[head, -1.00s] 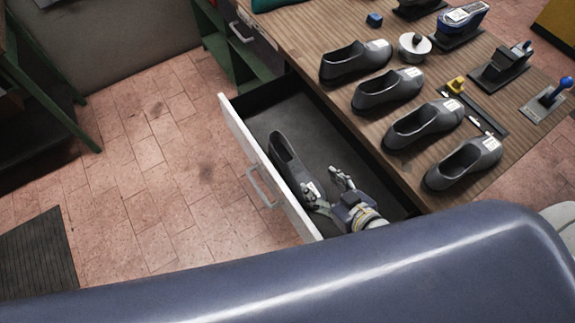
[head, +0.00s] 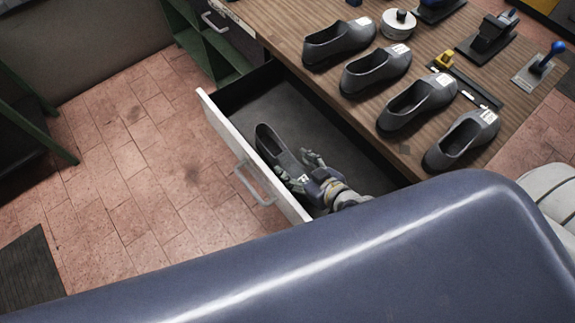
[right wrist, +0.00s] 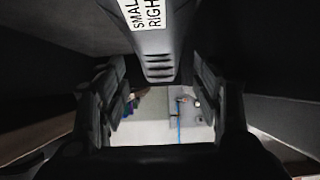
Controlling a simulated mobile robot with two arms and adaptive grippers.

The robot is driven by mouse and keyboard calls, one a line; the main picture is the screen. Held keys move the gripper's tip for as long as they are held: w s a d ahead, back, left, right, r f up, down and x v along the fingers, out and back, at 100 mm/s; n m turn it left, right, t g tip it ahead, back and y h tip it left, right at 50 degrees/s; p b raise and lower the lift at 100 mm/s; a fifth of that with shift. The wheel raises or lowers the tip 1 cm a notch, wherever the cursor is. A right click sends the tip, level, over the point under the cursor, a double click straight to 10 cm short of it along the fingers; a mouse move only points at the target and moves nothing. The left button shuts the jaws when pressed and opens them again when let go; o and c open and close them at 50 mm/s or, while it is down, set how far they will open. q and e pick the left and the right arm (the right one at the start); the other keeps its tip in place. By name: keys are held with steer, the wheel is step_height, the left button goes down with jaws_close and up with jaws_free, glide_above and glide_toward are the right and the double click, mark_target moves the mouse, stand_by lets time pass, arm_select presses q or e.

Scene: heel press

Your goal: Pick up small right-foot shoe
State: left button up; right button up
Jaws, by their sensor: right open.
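The small right-foot shoe (head: 268,141) is dark grey and lies in the open drawer, along its front wall. In the right wrist view the shoe's end (right wrist: 155,42) bears a white label reading "SMALL RIGHT" and ridges at its tip. My right gripper (head: 302,168) is in the drawer at the shoe's near end, which it partly hides. Its fingers are apart, and in the right wrist view they stand on either side of the shoe's end, with gaps visible. My left gripper is not in view.
The drawer (head: 215,116) has a white front with a handle. Several similar grey shoes (head: 376,68) stand in a row on the wooden table (head: 285,22), beside a white round object (head: 398,24) and tools. The drawer floor beyond the gripper is clear.

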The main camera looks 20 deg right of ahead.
mark_target(288, 160)
steer(key=shift+p+x, duration=0.5)
steer(key=shift+x, duration=2.4)
steer(key=shift+w+d+r, duration=0.1)
steer(key=shift+r, duration=0.05)
steer(key=c, duration=1)
